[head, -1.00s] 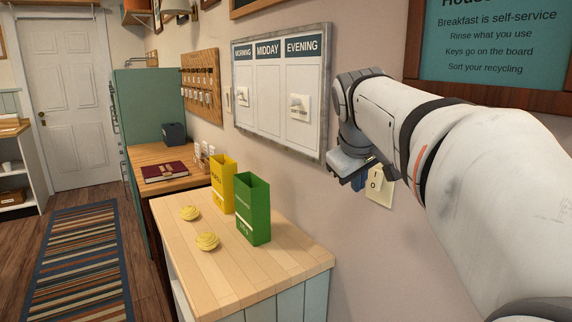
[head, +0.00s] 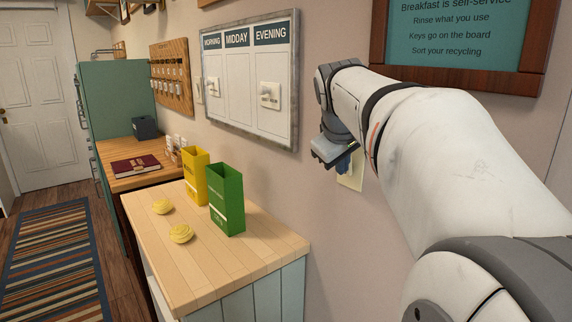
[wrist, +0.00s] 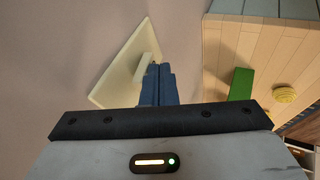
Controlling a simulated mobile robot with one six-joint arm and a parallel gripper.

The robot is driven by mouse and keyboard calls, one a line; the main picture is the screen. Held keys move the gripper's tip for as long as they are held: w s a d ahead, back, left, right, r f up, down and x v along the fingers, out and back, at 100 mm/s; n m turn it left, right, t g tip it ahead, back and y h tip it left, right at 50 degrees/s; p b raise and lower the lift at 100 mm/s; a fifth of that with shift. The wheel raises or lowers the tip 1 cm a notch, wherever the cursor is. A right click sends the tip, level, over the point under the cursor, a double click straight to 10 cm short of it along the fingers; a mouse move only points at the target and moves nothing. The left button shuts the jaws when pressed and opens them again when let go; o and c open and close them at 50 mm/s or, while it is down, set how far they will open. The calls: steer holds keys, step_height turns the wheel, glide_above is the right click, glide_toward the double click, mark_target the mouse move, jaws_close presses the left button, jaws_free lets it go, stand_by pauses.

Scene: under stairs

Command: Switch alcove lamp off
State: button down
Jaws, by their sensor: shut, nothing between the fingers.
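A cream wall switch plate (head: 354,180) is on the wall, mostly hidden behind my gripper in the head view. In the wrist view the plate (wrist: 112,82) appears tilted, with a raised rocker (wrist: 146,68) at its right side. My gripper (head: 347,164) is shut and empty, its blue fingers together. In the wrist view the fingertips (wrist: 157,68) are right beside the rocker; I cannot tell if they touch it. No label on the plate is readable, and the lamp's light cannot be made out.
A wooden-topped cabinet (head: 270,250) stands left of the switch, with a green box (head: 227,200), a yellow box (head: 196,177) and two yellow objects (head: 180,234). A whiteboard (head: 240,105) hangs above. Another small wall plate (head: 199,90) is left of it. A framed sign (head: 455,45) hangs upper right.

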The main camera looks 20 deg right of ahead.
steer(key=shift+a+r, duration=0.1)
steer(key=shift+r+p, duration=0.7)
steer(key=shift+p, duration=0.05)
steer(key=s+a+r, duration=0.6)
steer(key=a+r, duration=0.1)
steer(key=a, duration=0.1)
steer(key=shift+s+r, duration=0.2)
steer(key=shift+r, duration=0.05)
